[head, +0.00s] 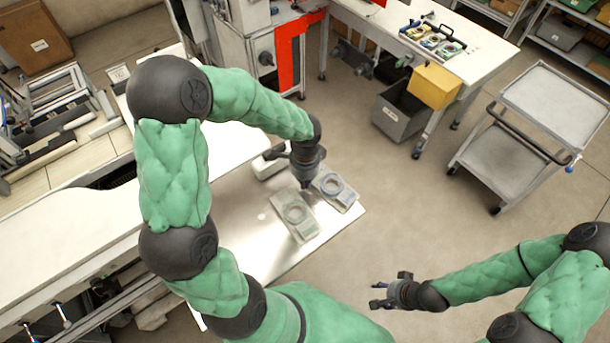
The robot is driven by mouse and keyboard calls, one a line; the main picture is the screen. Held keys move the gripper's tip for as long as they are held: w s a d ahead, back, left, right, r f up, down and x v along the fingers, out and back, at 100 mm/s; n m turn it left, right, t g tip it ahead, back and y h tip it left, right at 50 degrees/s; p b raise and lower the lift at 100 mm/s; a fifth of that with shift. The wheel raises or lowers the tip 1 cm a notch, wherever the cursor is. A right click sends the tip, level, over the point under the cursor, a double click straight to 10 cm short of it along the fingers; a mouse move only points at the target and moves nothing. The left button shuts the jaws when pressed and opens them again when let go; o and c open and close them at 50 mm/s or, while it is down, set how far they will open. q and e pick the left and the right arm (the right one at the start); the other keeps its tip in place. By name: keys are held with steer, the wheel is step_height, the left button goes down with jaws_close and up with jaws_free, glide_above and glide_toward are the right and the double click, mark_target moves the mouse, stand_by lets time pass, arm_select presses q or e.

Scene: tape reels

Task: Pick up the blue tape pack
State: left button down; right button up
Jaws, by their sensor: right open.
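A tape pack with a blue ring (332,184) lies on the metal table (262,262) near its right corner. A second pack with a grey-green ring (295,213) lies just to its lower left. My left gripper (304,182) points down over the table at the left edge of the blue pack. Its fingers are small and dark, and I cannot tell whether they touch the pack or how far apart they are. My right gripper (379,294) is open and empty, over the floor to the lower right, well away from both packs.
A small white object (268,166) sits on the table left of my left gripper. A white workbench (455,62) with a tool tray, a yellow bin (434,86) and a grey bin (396,112) stand behind. A cart (530,130) stands right. Open floor lies between.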

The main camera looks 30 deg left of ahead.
mark_target(331, 187)
arm_select(q)
steer(key=shift+f, duration=0.55)
steer(key=shift+w+d, duration=0.75)
steer(key=shift+d, duration=0.2)
steer(key=shift+r, duration=0.15)
